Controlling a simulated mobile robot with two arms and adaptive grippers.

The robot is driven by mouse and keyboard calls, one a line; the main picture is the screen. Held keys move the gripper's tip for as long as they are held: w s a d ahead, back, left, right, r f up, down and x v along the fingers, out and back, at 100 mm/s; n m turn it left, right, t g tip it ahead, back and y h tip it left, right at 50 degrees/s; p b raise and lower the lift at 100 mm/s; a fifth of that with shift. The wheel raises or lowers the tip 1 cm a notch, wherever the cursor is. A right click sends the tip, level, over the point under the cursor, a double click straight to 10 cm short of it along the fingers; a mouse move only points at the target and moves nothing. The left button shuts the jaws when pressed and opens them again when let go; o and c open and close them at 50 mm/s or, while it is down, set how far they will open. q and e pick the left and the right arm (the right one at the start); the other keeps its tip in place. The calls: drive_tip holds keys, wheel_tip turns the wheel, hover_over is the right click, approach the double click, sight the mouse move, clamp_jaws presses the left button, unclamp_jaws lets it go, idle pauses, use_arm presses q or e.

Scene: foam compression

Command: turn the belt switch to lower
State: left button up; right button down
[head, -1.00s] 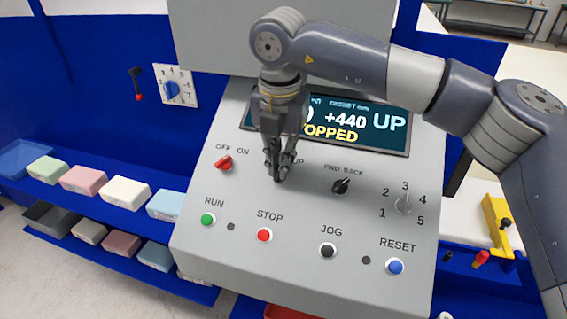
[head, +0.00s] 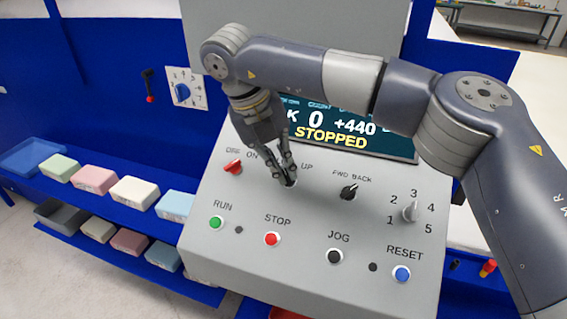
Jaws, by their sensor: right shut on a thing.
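The sloping grey control panel (head: 300,215) carries a row of switches. My right gripper (head: 288,180) is shut on the switch beside the label UP (head: 307,166), between the red OFF/ON switch (head: 233,168) and the black FWD BACK switch (head: 349,192). The fingers hide nearly all of that switch and the label to its left, so I cannot tell where its pointer stands. The gripper leans, with its wrist up and to the left of the fingertips. My left gripper is not in view.
Below the switches are the RUN (head: 216,222), STOP (head: 272,239), JOG (head: 334,256) and RESET (head: 401,273) buttons. A numbered selector (head: 410,212) sits at the right. Shelves with coloured foam blocks (head: 135,193) stand at the left.

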drive_tip(key=shift+r, duration=0.1)
idle(0.3)
drive_tip(key=shift+n, duration=0.3)
drive_tip(key=c, duration=1.7)
unclamp_jaws()
drive_tip(key=v, duration=1.2)
drive_tip(key=shift+a, duration=0.15)
